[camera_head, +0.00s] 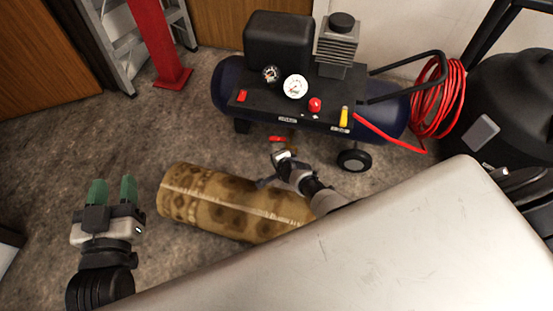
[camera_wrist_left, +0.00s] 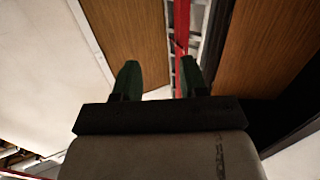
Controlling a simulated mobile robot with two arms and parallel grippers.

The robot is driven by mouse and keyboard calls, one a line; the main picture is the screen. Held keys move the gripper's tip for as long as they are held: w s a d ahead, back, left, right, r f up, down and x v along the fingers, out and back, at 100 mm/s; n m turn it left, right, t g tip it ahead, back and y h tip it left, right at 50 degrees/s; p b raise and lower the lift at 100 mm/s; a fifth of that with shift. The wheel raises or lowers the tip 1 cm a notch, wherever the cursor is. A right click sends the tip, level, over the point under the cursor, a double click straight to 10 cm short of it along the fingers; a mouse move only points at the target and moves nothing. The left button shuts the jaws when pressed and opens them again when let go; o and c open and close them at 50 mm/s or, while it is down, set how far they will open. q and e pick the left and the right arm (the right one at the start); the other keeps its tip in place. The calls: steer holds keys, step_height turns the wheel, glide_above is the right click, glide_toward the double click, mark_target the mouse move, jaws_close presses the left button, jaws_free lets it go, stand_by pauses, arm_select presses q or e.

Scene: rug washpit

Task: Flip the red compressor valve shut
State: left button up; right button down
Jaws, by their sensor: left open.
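The compressor (camera_head: 240,80) has a dark blue tank and stands on the floor at the upper middle of the head view. A small red valve lever (camera_head: 278,138) lies roughly crosswise below the tank, beside a brass and silver fitting (camera_head: 281,154). My left gripper (camera_head: 113,190) has green fingers, open and empty, at the left, well away from the lever. In the left wrist view the fingers (camera_wrist_left: 158,78) are apart with nothing between them, and the valve does not show.
A rolled patterned rug (camera_head: 225,203) lies on the floor between my left gripper and the valve. A grey-and-black jointed part (camera_head: 302,178) reaches near the fitting. A large grey panel (camera_head: 400,245) hides the lower right. A red post (camera_head: 157,40) and coiled red hose (camera_head: 440,98) flank the compressor.

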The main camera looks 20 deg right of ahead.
arm_select(q)
steer(key=shift+s+a+f+g+y+p, duration=0.15)
steer(key=shift+s+f+g, duration=0.05)
steer(key=shift+f+g, duration=0.35)
steer(key=shift+s+a+f+g+y+p, duration=0.1)
steer(key=shift+s+a+f+g+y, duration=0.1)
steer(key=shift+f+g, duration=0.35)
steer(key=shift+s+a+f+g+y+p, duration=0.1)
steer(key=shift+s+f+g+y+p, duration=0.05)
steer(key=shift+f+g, duration=0.4)
arm_select(e)
steer(key=shift+s+a+r, duration=0.2)
steer(key=shift+s+r, duration=0.2)
